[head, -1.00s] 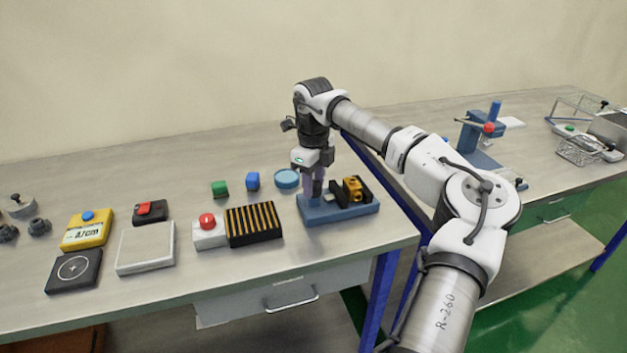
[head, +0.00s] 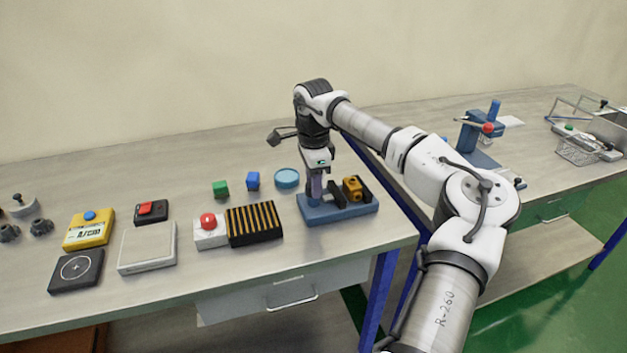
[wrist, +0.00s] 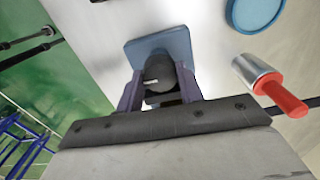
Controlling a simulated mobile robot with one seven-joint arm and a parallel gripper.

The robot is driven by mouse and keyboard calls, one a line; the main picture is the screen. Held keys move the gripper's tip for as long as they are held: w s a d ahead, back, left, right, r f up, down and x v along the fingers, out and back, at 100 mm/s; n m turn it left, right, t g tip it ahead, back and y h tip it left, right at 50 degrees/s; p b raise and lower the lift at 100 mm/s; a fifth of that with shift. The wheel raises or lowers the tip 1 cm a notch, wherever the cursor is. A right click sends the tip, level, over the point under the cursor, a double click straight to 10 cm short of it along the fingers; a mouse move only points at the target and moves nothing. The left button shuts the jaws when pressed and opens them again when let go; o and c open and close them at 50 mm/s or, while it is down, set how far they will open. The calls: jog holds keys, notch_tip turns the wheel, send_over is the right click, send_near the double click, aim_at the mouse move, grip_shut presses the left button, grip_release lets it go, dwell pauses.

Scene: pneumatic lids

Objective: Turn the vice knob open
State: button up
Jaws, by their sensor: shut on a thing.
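The vice has a blue base (head: 345,211) near the right end of the left bench. A yellow-orange block (head: 353,188) sits between its dark jaws. My gripper (head: 315,187) points down at the left end of the vice. In the wrist view, my gripper's purple fingers (wrist: 160,92) are on both sides of a round dark knob (wrist: 158,73) with a white mark, shut on it. The blue base (wrist: 168,41) shows beyond the knob. In the head view the knob is hidden by the fingers.
A silver cylinder with a red end (wrist: 280,95) shows in the wrist view.

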jog(key=shift+r+n, duration=0.1)
jog(key=shift+n, duration=0.3)
jog(key=o, duration=1)
notch_tip(320, 180, up, 14)
jog(key=shift+f+b, duration=0.15)
jog(key=shift+b, duration=1.05)
